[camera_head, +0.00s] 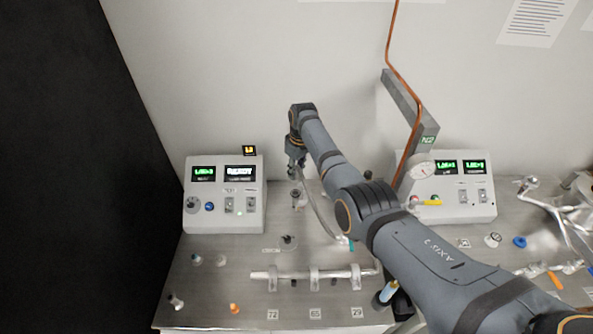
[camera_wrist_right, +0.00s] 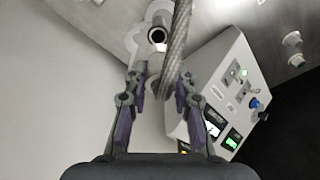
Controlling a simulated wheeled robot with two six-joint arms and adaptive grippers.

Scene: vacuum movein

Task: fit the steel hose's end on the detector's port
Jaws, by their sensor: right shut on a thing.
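The steel hose (camera_wrist_right: 175,50) is a grey braided tube. It runs between the fingers of my right gripper (camera_wrist_right: 160,105) in the right wrist view. In the head view my right gripper (camera_head: 296,168) is shut on the hose, high over the bench's back, and the hose (camera_head: 320,216) curves down to the right. The hose's end is hard to make out at the fingers. A short upright fitting (camera_head: 295,200) stands below the gripper; its dark round opening (camera_wrist_right: 157,36) shows beside the hose, apart from the fingers. I cannot tell whether it is the port. The detector (camera_head: 224,195) is the white box at left. My left gripper is not in view.
A second white box (camera_head: 452,190) stands at right behind my arm. A glass-like tube on clamps (camera_head: 314,275) lies along the front. Small fittings (camera_head: 234,308) are scattered at front left.

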